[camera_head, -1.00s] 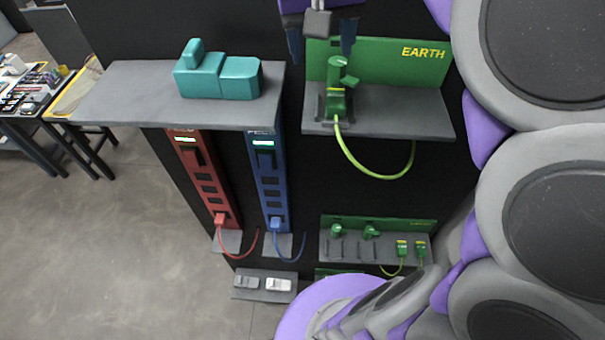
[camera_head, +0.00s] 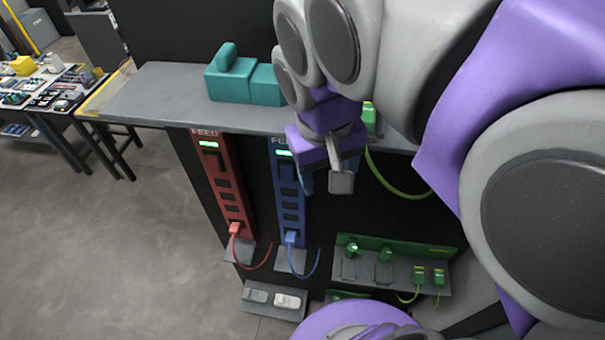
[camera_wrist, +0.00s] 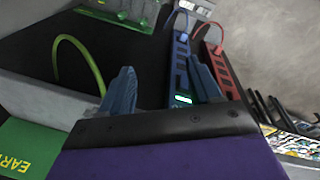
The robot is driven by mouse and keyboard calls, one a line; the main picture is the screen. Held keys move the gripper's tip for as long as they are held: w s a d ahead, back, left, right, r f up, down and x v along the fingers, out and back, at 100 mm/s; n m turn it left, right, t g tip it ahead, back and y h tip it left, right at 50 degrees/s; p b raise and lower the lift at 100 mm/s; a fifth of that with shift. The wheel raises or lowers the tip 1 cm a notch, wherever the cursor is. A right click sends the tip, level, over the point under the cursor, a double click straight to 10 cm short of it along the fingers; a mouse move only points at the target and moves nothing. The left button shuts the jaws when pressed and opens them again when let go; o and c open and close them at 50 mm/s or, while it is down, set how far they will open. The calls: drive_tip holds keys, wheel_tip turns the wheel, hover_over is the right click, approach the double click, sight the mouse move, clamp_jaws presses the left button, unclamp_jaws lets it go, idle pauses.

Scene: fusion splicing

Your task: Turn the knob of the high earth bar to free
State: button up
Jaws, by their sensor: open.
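The high earth bar is mostly hidden behind my arm in the head view; a bit of its green part (camera_head: 370,118) and its yellow-green cable (camera_head: 385,180) show. In the wrist view, its green EARTH panel (camera_wrist: 22,148) is at the lower left, with the grey shelf edge (camera_wrist: 45,108) and the looping cable (camera_wrist: 80,55). The knob cannot be seen in either view. My gripper (camera_head: 320,183) is open and empty, in front of the upper blue feed column. Its two blue fingers also show in the wrist view (camera_wrist: 163,88), pointing toward the feed columns.
Red (camera_head: 222,185) and blue (camera_head: 289,205) feed columns stand left of the bar. A teal block (camera_head: 240,83) lies on the grey shelf (camera_head: 150,95). A low earth bar (camera_head: 380,265) with green plugs is below. A small tray (camera_head: 272,301) sits lower left. Floor at left is clear.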

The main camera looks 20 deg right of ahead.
drive_tip(key=s+a+f+b, duration=0.1)
drive_tip(key=s+f+b, duration=0.1)
drive_tip(key=f, duration=0.4)
drive_tip(key=s+a+f+g+b, duration=0.1)
drive_tip(key=s+a+f+b, duration=0.1)
drive_tip(key=f+b, duration=0.2)
drive_tip(key=shift+f+n, duration=0.3)
drive_tip(key=shift+f, duration=0.85)
